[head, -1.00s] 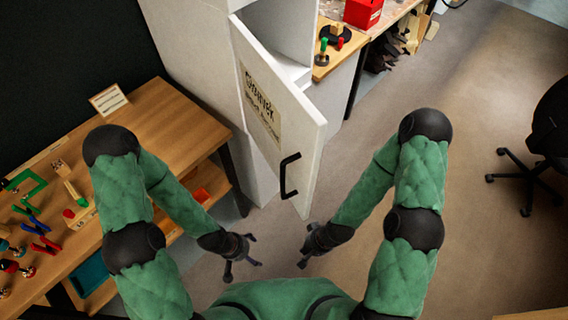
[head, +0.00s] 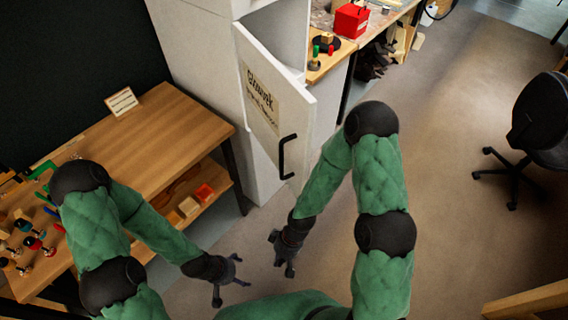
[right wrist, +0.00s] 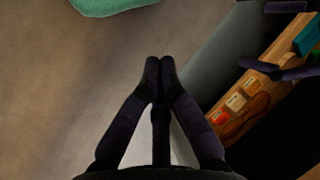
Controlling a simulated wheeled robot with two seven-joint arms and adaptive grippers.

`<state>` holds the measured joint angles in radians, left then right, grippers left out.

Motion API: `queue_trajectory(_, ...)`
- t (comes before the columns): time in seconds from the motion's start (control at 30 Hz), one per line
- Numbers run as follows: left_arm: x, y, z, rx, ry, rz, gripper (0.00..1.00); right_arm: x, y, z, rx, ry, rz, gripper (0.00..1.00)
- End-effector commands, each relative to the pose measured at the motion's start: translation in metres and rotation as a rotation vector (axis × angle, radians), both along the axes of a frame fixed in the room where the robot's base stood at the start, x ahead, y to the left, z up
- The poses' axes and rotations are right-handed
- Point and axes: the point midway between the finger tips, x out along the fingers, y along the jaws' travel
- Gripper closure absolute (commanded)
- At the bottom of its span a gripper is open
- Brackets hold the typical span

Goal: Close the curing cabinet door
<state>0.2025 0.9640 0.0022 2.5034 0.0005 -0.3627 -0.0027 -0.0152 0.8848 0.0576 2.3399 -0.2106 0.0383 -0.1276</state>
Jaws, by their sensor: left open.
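The white curing cabinet (head: 190,70) stands upright at the upper middle of the head view. Its door (head: 300,110) is swung open toward me and carries a printed label (head: 261,97). A black bar handle (head: 283,158) sits near the door's free edge. My right gripper (head: 283,262) is below the handle in the picture, apart from the door. In the right wrist view its fingertips (right wrist: 160,66) meet with nothing seen between them. My left gripper (head: 232,282) is open and empty, lower left of the right one, and touches nothing.
A wooden bench (head: 160,125) with small tools and a lower shelf stands left of the cabinet. Another bench with a red box (head: 350,20) lies behind the door. A black office chair (head: 535,130) is at the right. Open floor (head: 450,180) lies between.

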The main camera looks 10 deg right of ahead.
Motion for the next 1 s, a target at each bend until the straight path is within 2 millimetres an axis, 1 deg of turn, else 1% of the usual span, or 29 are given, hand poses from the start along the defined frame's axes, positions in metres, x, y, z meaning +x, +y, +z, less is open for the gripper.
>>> queue_trajectory(0.03,0.0,0.0,0.007,0.0,0.0,0.0,0.14,0.003,0.004,0.011,-0.004,-0.006,0.071,1.0)
queue_trajectory(0.17,0.0,0.0,0.02,0.0,0.0,0.0,0.14,0.008,0.011,0.038,-0.034,-0.01,0.289,1.0)
queue_trajectory(0.27,0.0,0.0,0.034,0.0,0.0,0.0,0.14,0.017,0.015,0.069,-0.087,-0.017,0.523,1.0)
queue_trajectory(0.3,0.0,0.0,0.04,0.0,0.0,0.0,0.14,0.022,0.015,0.084,-0.119,-0.02,0.624,1.0)
queue_trajectory(0.37,0.0,0.0,0.048,0.0,0.0,0.0,0.14,0.031,0.015,0.108,-0.177,-0.023,0.775,1.0)
queue_trajectory(0.4,0.0,0.0,0.054,0.0,0.0,0.0,0.14,0.039,0.014,0.125,-0.221,-0.025,0.869,1.0)
queue_trajectory(0.47,0.0,0.0,0.063,0.0,0.0,0.0,0.14,0.051,0.014,0.152,-0.295,-0.027,1.006,1.0)
queue_trajectory(0.5,0.0,0.0,0.068,0.0,0.0,0.0,0.14,0.06,0.014,0.172,-0.351,-0.029,1.091,1.0)
queue_trajectory(0.57,0.0,0.0,0.076,0.0,0.0,0.0,0.14,0.075,0.015,0.204,-0.441,-0.032,1.209,1.0)
queue_trajectory(0.6,0.0,0.0,0.081,0.0,0.0,0.0,0.14,0.084,0.016,0.226,-0.504,-0.032,1.279,1.0)
queue_trajectory(0.67,0.0,0.0,0.088,0.0,0.0,0.0,0.14,0.097,0.019,0.259,-0.6,-0.033,1.368,1.0)
queue_trajectory(0.7,0.0,0.0,0.092,0.0,0.0,0.0,0.14,0.104,0.022,0.28,-0.659,-0.032,1.415,1.0)
queue_trajectory(0.8,0.0,0.0,0.1,0.0,0.0,0.0,0.14,0.118,0.028,0.324,-0.786,-0.027,1.496,1.0)
queue_trajectory(0.9,0.0,0.0,0.104,0.0,0.0,0.0,0.14,0.124,0.032,0.353,-0.87,-0.023,1.538,1.0)
queue_trajectory(1.0,0.0,0.0,0.104,0.0,0.0,0.0,0.14,0.127,0.033,0.365,-0.909,-0.017,1.554,1.0)
